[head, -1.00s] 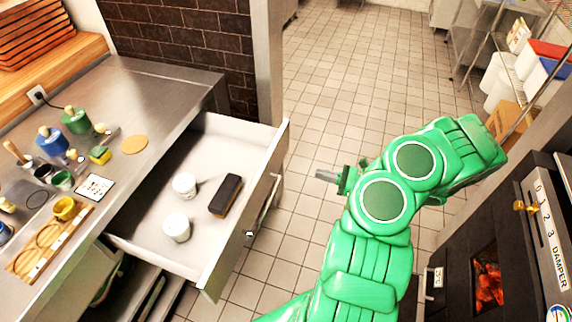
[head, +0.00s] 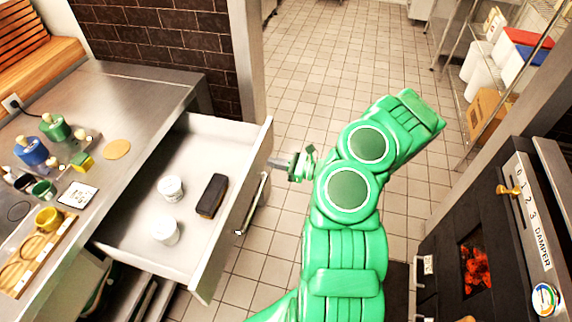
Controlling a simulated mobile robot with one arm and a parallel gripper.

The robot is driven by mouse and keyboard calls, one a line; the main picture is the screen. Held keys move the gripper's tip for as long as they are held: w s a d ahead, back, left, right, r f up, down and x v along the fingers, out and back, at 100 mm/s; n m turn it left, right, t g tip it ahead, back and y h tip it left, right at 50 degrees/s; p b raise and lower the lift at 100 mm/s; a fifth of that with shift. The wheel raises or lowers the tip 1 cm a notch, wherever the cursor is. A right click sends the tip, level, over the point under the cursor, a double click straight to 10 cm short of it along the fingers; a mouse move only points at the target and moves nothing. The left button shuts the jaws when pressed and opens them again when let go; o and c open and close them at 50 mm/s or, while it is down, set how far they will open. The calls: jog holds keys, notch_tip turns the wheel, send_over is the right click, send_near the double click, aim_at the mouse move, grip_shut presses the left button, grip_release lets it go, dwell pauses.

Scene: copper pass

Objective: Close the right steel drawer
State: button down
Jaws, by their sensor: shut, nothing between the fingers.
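The steel drawer (head: 133,247) stands pulled out from under the steel counter. Two white tubs (head: 170,188) and a dark brush-like block (head: 212,195) lie in it. Its front panel faces right and carries a bar handle (head: 262,190). My gripper (head: 277,163) is shut and empty. In the head view its tips appear at or very close to the outer face of the drawer front, above the handle. I cannot tell whether they touch.
The counter (head: 135,92) holds bottles, cups and a wooden tray (head: 42,254). A black oven (head: 460,225) with glowing coals stands at the right. Shelving with bins (head: 515,55) is at the back right. Tiled floor is free behind my arm.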

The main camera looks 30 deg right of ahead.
jog(key=shift+x, duration=0.8)
jog(key=shift+w+a, duration=0.1)
jog(key=shift+a, duration=0.05)
